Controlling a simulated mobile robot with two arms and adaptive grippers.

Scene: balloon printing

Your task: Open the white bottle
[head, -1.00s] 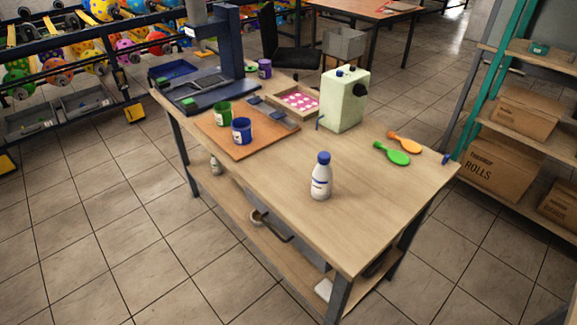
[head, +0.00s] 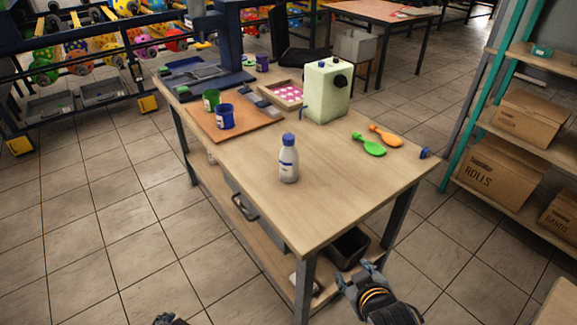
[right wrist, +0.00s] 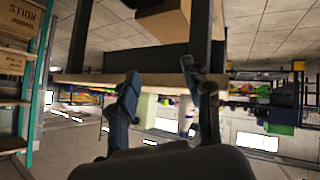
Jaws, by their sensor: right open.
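The white bottle (head: 289,164) with its blue cap (head: 288,139) stands upright on the wooden table (head: 330,190), near its front edge. The cap sits on the bottle. My right gripper (head: 357,274) is open and empty, low in front of the table's near right corner and well apart from the bottle. In the right wrist view, which looks upside down, the open fingers (right wrist: 160,72) show before the table edge, with the bottle (right wrist: 186,115) beyond them. A small dark part of my left gripper (head: 170,320) shows at the bottom edge; its fingers cannot be made out.
Green and orange paddles (head: 374,149) lie right of the pale green machine (head: 326,91). Green and blue cups (head: 225,117) stand on a brown board at the left. A shelf with cardboard boxes (head: 492,172) is at the right. The tabletop around the bottle is clear.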

